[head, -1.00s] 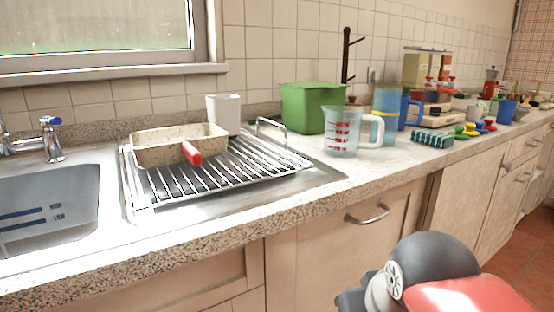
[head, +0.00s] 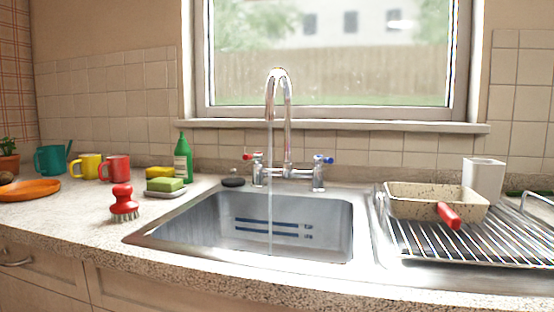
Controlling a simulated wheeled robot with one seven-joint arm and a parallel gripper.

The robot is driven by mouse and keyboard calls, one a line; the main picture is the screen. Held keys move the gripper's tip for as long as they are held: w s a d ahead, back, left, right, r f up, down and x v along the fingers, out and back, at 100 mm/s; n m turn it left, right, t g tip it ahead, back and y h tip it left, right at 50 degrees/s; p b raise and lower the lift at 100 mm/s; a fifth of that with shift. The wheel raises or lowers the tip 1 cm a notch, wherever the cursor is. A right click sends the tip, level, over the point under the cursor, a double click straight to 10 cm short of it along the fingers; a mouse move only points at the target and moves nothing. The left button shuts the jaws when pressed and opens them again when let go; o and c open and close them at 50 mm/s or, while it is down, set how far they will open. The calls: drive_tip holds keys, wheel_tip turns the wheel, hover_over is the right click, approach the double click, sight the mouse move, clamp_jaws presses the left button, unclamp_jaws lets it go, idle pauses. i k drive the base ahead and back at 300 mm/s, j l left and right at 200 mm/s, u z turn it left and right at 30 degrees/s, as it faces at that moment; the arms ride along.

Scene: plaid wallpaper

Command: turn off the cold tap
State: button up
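The cold tap (head: 320,160) has a blue-marked handle and stands on the right side of the chrome mixer behind the sink. The hot tap (head: 252,157), marked red, stands on the left side. The tall curved spout (head: 280,85) rises between them. A thin stream of water (head: 270,190) falls from the spout into the steel sink (head: 230,232). My gripper is not in view.
Left are a red brush (head: 123,203), sponges (head: 165,184), a green bottle (head: 183,160) and mugs. The front counter edge is clear.

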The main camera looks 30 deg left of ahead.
sight(319, 160)
drive_tip(key=u, duration=1.2)
